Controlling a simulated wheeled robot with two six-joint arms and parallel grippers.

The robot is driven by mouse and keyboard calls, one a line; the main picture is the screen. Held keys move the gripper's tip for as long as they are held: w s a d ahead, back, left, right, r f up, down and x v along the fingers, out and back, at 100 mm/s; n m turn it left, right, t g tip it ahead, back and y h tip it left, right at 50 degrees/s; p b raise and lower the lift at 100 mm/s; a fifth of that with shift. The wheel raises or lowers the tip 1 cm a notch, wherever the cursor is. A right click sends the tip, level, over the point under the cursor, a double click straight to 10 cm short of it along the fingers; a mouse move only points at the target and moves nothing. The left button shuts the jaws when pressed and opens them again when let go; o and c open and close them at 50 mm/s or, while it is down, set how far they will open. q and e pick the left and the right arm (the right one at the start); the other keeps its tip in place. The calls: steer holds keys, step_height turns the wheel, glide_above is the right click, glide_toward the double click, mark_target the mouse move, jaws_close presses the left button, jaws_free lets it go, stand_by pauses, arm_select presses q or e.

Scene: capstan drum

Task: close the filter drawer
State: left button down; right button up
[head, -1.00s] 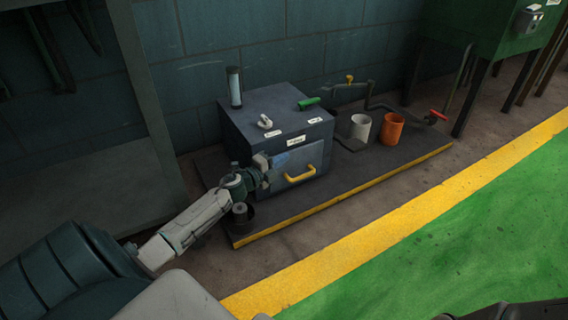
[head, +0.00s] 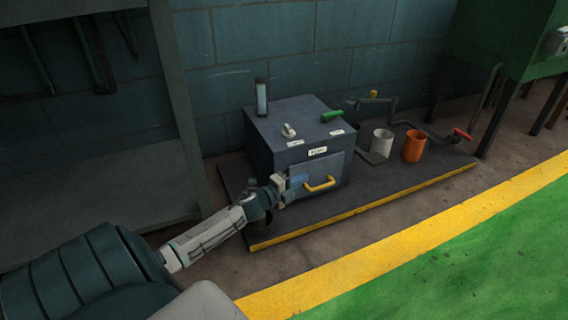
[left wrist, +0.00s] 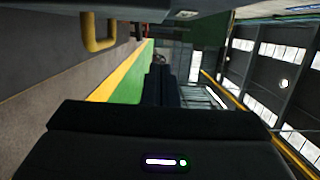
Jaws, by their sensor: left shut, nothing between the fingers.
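The filter drawer's grey front panel (head: 334,167) is in the front of the dark blue-grey cabinet (head: 262,150), with a yellow handle (head: 320,185) on it. In the head view the panel looks close to the cabinet front; I cannot tell whether a small gap remains. My left gripper (head: 284,184) is shut and empty at the left part of the panel, left of the handle. Whether it touches is unclear. The handle also shows at the top of the left wrist view (left wrist: 98,34). My right gripper is in neither view.
The cabinet stands on a dark plinth (head: 400,184) with a yellow front edge. A white cup (head: 381,145) and an orange cup (head: 413,147) stand to its right, near pipes with a red handle (head: 462,134). Open green floor (head: 480,260) lies in front.

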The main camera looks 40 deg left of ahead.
arm_select(q)
steer(key=s+p, duration=0.3)
steer(key=s, duration=0.4)
steer(key=shift+a, duration=0.4)
